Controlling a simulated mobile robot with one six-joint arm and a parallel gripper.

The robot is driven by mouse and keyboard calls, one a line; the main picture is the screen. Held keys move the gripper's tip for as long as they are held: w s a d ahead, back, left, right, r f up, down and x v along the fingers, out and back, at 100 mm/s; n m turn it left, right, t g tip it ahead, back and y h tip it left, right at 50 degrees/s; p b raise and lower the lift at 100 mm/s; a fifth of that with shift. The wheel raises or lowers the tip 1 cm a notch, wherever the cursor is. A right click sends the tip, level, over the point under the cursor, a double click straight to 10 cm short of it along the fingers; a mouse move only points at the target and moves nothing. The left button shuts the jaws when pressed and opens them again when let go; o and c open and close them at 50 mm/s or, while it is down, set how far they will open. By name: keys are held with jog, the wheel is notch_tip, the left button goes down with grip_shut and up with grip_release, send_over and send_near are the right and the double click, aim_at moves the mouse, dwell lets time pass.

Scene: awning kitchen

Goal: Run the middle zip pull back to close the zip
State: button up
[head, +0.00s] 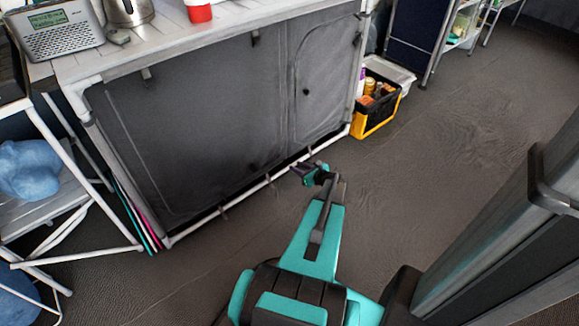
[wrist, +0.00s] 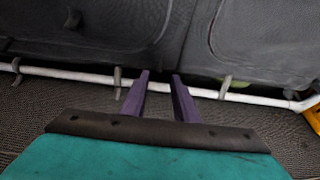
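The dark grey fabric front of a kitchen cupboard (head: 190,120) has zipped door panels with rounded seams. Small dark tabs show on it: one near the top (head: 254,38), one on the right panel (head: 306,92) and one low down (head: 252,166). I cannot tell which is the middle zip pull. A dark tab also hangs on the fabric at the upper left of the wrist view (wrist: 72,20). My gripper (head: 308,172) is low in front of the cupboard. In the wrist view, its two purple fingers (wrist: 160,78) are apart with nothing between them.
A white tube (head: 235,203) with dark clips runs along the cupboard's bottom edge, close ahead of my fingers. A yellow and black crate (head: 374,112) stands at its right end. A white-framed stand (head: 75,200) is at the left. The floor (head: 450,160) to the right is clear.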

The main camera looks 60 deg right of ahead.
aim_at(286, 162)
jog(key=shift+b+x, duration=0.75)
jog(key=shift+x, duration=2.35)
grip_shut()
jog(key=shift+s+a, duration=0.1)
jog(key=shift+a, duration=0.15)
